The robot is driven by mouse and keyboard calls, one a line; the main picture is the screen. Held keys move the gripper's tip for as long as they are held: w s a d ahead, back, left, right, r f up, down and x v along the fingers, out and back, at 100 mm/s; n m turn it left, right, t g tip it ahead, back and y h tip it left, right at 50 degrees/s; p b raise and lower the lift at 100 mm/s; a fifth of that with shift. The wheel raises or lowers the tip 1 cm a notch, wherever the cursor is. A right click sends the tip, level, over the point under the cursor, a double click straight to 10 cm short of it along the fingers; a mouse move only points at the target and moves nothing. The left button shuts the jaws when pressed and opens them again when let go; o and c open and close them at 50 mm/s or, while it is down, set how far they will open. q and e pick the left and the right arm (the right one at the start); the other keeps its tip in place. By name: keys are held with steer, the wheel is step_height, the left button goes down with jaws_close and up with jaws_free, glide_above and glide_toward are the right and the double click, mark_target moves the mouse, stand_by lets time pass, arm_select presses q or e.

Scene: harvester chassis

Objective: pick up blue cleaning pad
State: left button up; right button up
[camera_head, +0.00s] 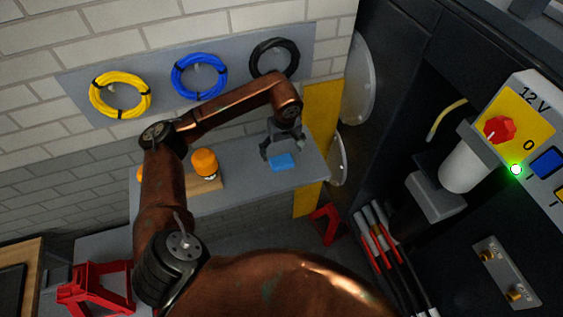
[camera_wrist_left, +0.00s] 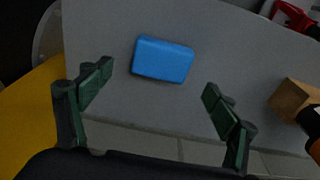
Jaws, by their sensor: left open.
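The blue cleaning pad (camera_head: 282,162) lies flat on the grey shelf (camera_head: 240,180), near its right end. In the left wrist view the pad (camera_wrist_left: 163,59) is a blue rounded block, seen beyond and between the two fingertips. My left gripper (camera_head: 281,153) is just above the pad in the head view, pointing down at it. In the left wrist view my left gripper (camera_wrist_left: 156,84) is open, its green-tipped fingers spread wider than the pad, with nothing between them. I cannot tell the exact height of the fingers over the pad. My right gripper does not show.
An orange-topped object (camera_head: 205,162) stands by a wooden block (camera_head: 207,187) left of the pad. Yellow, blue (camera_head: 199,76) and black cable coils hang on the wall panel behind. A yellow panel (camera_head: 319,120) and the dark chassis stand to the right. Red stands (camera_head: 96,284) are below.

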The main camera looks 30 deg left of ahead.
mark_target(282, 160)
arm_select(q)
step_height(282, 160, down, 4)
steer(key=shift+s+r+p, duration=0.1)
steer(key=shift+r+p, duration=0.05)
steer(key=shift+p, duration=0.35)
steer(key=shift+f, duration=0.45)
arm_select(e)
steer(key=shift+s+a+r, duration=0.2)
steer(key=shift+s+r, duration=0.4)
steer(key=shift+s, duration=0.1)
arm_select(q)
steer(key=shift+c, duration=0.7)
steer(key=c, duration=1.1)
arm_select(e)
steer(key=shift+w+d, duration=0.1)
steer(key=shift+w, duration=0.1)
